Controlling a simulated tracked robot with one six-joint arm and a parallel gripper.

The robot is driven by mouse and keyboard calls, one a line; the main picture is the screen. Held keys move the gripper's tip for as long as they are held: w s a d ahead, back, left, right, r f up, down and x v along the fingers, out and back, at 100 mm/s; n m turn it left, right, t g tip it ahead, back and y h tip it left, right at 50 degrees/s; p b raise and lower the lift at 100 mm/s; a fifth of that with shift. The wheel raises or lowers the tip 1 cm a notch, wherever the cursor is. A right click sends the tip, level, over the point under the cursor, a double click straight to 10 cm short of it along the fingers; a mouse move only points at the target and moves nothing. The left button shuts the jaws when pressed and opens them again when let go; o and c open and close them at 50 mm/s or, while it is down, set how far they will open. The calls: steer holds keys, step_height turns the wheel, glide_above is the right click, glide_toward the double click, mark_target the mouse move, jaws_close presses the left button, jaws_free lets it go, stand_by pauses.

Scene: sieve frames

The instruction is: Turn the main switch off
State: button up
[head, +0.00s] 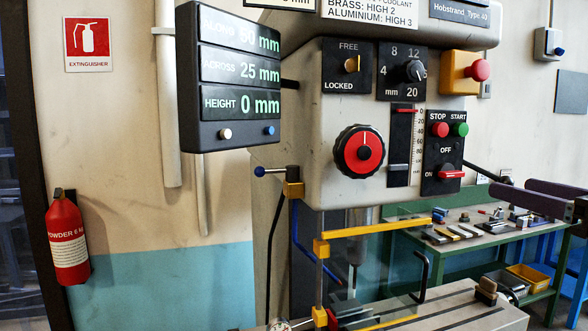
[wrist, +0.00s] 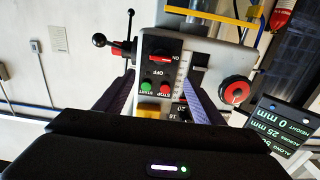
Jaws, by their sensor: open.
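The main switch (head: 451,174) is a red bar handle on a black plate at the lower right of the machine head. OFF is printed above it and ON at its left. The handle lies horizontal, in line with ON. In the wrist view the switch (wrist: 160,57) appears upside down, beyond the fingertips. My gripper (head: 508,187) reaches in from the right edge of the head view, its two dark purple fingers apart and pointing at the panel. In the wrist view my gripper (wrist: 160,72) is open and empty, the fingers either side of the switch plate, with no contact visible.
Red STOP (head: 439,129) and green START (head: 460,129) buttons sit just above the switch. A yellow box with a red button (head: 479,70) is higher up. A black lever (wrist: 112,43) sticks out beside the switch. A workbench (head: 500,232) stands behind.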

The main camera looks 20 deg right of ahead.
mark_target(455, 174)
steer(key=shift+w, duration=0.2)
steer(key=shift+w+a, duration=0.2)
steer(key=shift+w, duration=6.55)
steer(key=shift+c, duration=0.3)
steer(key=c, duration=0.9)
steer(key=shift+a, duration=0.35)
steer(key=shift+c, duration=0.3)
steer(key=shift+d, duration=0.2)
